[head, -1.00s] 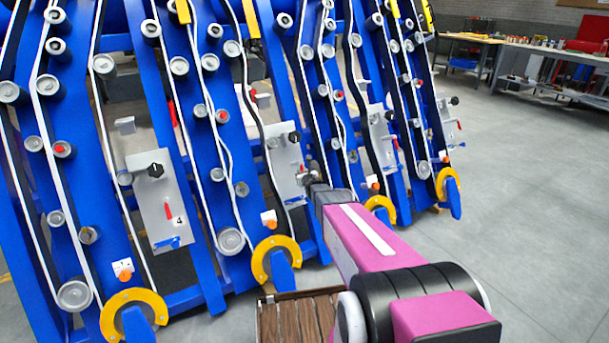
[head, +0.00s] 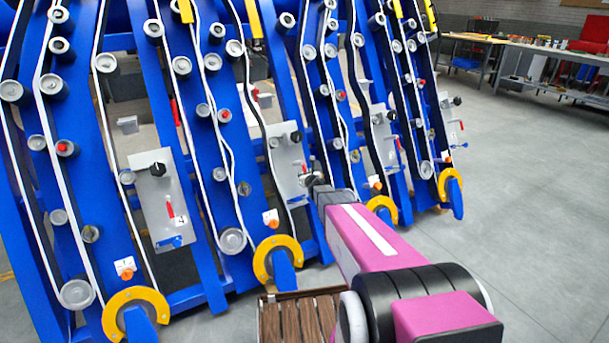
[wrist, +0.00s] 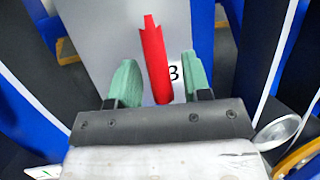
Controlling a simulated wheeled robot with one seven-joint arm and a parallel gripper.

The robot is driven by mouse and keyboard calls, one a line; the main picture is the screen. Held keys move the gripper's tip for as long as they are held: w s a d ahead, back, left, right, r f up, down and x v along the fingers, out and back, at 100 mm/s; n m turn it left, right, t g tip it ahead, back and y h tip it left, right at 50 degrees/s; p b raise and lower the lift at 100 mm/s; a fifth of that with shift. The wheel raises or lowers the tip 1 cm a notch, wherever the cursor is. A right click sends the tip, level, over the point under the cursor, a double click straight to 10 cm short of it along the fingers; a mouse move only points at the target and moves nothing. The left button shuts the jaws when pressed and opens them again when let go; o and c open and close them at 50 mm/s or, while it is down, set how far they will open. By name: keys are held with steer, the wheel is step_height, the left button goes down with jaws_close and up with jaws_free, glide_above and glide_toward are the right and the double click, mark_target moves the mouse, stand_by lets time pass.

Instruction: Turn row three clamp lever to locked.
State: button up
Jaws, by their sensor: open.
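In the wrist view the red clamp lever (wrist: 155,62) stands nearly upright, tilted slightly left at its arrow-shaped top, on a grey plate (wrist: 97,35). A label with a black 3 (wrist: 173,73) sits just right of it. My gripper (wrist: 158,82) is open, with one green finger pad on each side of the lever and a visible gap on both sides. In the head view the row three plate (head: 288,150) has a black knob (head: 296,136) at its upper right. My gripper (head: 314,181) is at its lower right, and the red lever is mostly hidden there.
A row four plate (head: 150,200) with its own red lever is to the left, and similar plates stand to the right. Blue frame beams, rollers and belts surround the plate. Yellow curved guards (head: 277,260) sit low in front. The floor at right is clear.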

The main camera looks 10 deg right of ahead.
steer(key=v, duration=0.9)
steer(key=shift+s, duration=0.1)
steer(key=s+a+r+n+g+y, duration=0.1)
steer(key=s+a+n+g+y, duration=0.3)
steer(key=s+n, duration=0.5)
steer(key=s+a+r+n+g+y, duration=0.15)
steer(key=s+a+n+g, duration=0.35)
steer(key=n, duration=0.7)
steer(key=s+d+f+n+g+h, duration=0.1)
steer(key=s+d+n+g+h, duration=0.2)
steer(key=s+n, duration=0.3)
steer(key=s+d+f+n+g+h, duration=0.2)
steer(key=s+d+n+g+h, duration=0.1)
steer(key=s, duration=0.7)
steer(key=d+n+h, duration=0.1)
steer(key=n+h, duration=0.1)
steer(key=n, duration=0.1)
steer(key=shift+d+f+g, duration=0.2)
steer(key=shift+d+g, duration=0.1)
steer(key=shift+d, duration=0.1)
